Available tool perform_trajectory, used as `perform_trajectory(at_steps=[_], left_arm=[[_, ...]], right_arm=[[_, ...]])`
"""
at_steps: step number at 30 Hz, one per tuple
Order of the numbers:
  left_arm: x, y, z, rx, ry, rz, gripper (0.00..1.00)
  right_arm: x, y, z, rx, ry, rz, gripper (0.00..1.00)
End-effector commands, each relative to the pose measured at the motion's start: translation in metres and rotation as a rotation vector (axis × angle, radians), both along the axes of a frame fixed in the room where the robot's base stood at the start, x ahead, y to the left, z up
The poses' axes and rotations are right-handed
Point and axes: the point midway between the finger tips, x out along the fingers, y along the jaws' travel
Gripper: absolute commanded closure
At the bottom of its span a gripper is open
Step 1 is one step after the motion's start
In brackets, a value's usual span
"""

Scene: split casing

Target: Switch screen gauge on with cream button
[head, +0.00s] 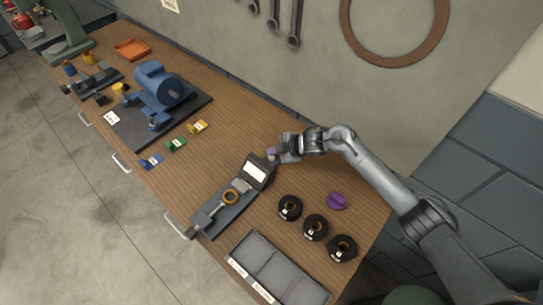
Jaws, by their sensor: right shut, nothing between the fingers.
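The screen gauge (256,172) stands on the bench at the far end of a dark plate, with a pale, lit-looking screen facing up. An orange ring (231,197) lies on the same plate. My right gripper (272,155) is shut and empty, right at the gauge's top far corner. Its fingertips are touching or very close to the gauge; I cannot tell which. The cream button cannot be made out, and the gripper may hide it. My left gripper is not in view.
Several black rings (290,208) and a purple piece (337,201) lie right of the gauge. A grey divided tray (273,271) is at the front. A blue motor (158,84) stands on a dark mat (196,104) to the left, with blue, green and yellow blocks (176,144) near it.

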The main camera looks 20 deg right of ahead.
Motion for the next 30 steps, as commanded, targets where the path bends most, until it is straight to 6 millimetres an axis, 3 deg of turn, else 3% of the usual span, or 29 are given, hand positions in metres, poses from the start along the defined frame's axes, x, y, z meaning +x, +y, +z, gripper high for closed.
perform_trajectory(at_steps=[30], left_arm=[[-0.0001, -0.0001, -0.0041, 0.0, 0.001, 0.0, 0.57]], right_arm=[[-0.0001, 0.0002, -0.0092, 0.0, 0.0, 0.0, 1.0]])
